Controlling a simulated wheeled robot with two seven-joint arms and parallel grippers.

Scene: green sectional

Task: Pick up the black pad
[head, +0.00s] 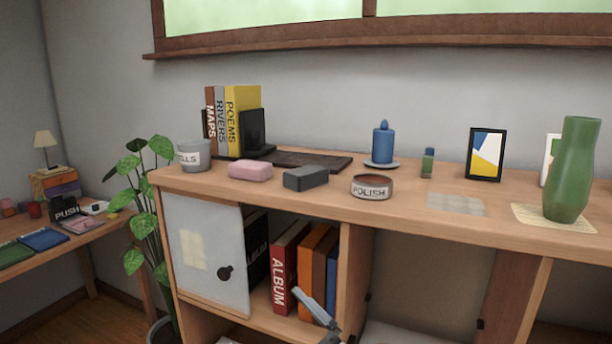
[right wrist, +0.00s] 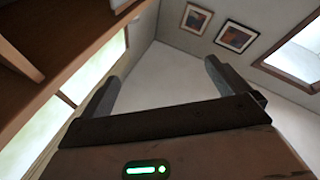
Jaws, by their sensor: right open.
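A dark grey-black block (head: 306,178), the likeliest black pad, lies on the wooden top of the cabinet (head: 400,215), between a pink block (head: 250,170) and a round tin marked POLISH (head: 372,187). Nothing touches it from above. In the right wrist view my right gripper (right wrist: 160,72) is open, with nothing between its fingers; walls and a window are beyond it. A grey finger-like part of mine (head: 316,308) shows at the bottom of the head view, below the cabinet top; I cannot tell which arm it belongs to. My left gripper is not clearly seen.
A dark flat tray (head: 310,161) lies behind the block, with books (head: 240,118) and a black bookend at its left. A grey pot (head: 194,156), a blue candle (head: 383,142), a picture frame (head: 485,153) and a green vase (head: 573,170) also stand on top.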

